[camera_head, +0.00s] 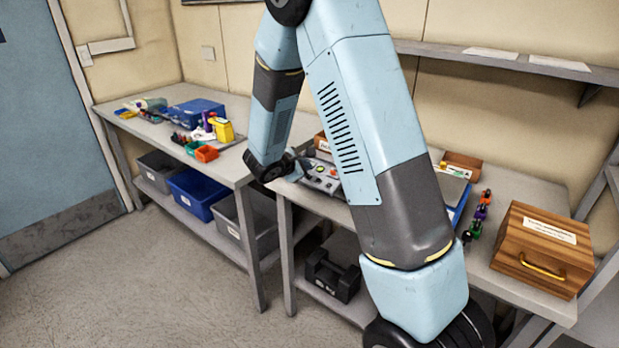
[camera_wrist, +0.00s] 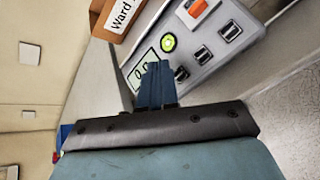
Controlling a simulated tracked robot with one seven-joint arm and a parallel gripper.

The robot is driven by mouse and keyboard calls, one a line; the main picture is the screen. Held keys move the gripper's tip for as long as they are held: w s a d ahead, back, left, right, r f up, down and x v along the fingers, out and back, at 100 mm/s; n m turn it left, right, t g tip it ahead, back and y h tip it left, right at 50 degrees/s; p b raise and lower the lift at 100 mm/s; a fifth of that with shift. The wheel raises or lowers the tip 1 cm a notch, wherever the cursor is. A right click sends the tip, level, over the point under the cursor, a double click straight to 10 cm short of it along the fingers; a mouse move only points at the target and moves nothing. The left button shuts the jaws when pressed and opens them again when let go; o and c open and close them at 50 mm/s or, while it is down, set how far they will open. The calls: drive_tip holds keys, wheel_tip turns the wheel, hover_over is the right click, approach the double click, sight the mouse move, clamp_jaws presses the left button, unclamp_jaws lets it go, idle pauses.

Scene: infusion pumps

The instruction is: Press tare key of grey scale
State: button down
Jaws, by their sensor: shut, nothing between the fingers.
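The grey scale (camera_head: 322,178) stands on the right-hand bench, partly hidden behind my arm in the head view. In the wrist view its sloped grey front panel (camera_wrist: 206,63) carries a lit display (camera_wrist: 143,71), a round green-ringed button (camera_wrist: 168,43), an orange switch (camera_wrist: 198,8) and several dark keys (camera_wrist: 202,55). I cannot read which one is the tare key. My gripper (camera_wrist: 155,66) is shut and empty, its blue fingertips in front of the display's edge, beside the green button. Whether they touch the panel I cannot tell. In the head view the gripper is small beside the scale.
A wooden box labelled "Ward" (camera_wrist: 116,14) is close by the scale. A wooden chest (camera_head: 543,250) with a brass handle stands at the bench's right end. Small coloured items (camera_head: 480,212) lie between. The left bench holds a blue case (camera_head: 192,111) and coloured bins (camera_head: 206,153).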

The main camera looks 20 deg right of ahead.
drive_tip(key=r, duration=0.3)
drive_tip(key=shift+s+a+r, duration=0.3)
drive_tip(key=shift+a+r, duration=0.05)
drive_tip(key=shift+a, duration=0.05)
idle(0.5)
drive_tip(key=s+d+r+m+g+y, duration=0.1)
drive_tip(key=s+d+r+m+g, duration=0.1)
drive_tip(key=s+d+r+m, duration=0.5)
drive_tip(key=s+r+m+g+y, duration=0.1)
drive_tip(key=s+r+m+g, duration=0.15)
drive_tip(key=s+r, duration=0.6)
drive_tip(key=s+a+r+m+y, duration=0.1)
drive_tip(key=s+m+y, duration=0.1)
drive_tip(key=s, duration=0.4)
drive_tip(key=s+a+r+m+t+y, duration=0.1)
drive_tip(key=s+a+m+y, duration=0.1)
drive_tip(key=s, duration=0.5)
drive_tip(key=s+a+r+m+t+y, duration=0.1)
drive_tip(key=s+a+m+y, duration=0.1)
drive_tip(key=s, duration=0.5)
drive_tip(key=shift+s+a+r+m+y, duration=0.25)
drive_tip(key=shift+m+y, duration=0.35)
drive_tip(key=shift+m, duration=0.35)
